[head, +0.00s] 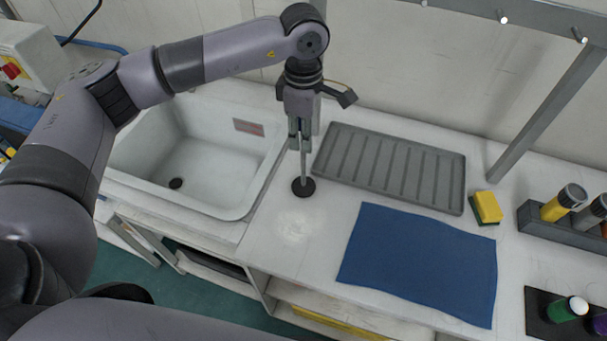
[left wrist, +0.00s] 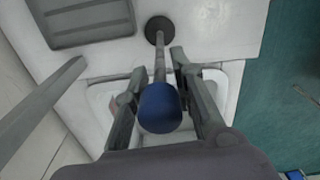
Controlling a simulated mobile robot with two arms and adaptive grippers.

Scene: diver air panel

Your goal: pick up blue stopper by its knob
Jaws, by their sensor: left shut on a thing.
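The blue stopper has a blue knob (left wrist: 160,108), a thin grey stem and a round dark disc (head: 303,187) at its lower end. My left gripper (head: 299,142) points down over the counter, just right of the sink, and is shut on the stopper. In the left wrist view the knob lies between the fingers, and the stem runs out past the fingertips to the disc (left wrist: 158,31). In the head view the gripper hides the knob. I cannot tell whether the disc touches the counter. My right gripper is not in view.
A white sink (head: 205,160) lies left of the stopper. A grey ribbed tray (head: 390,168), a blue cloth (head: 420,262) and a yellow sponge (head: 487,207) lie to the right. A grey post (head: 545,115) stands behind them. The counter (head: 290,245) near the disc is clear.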

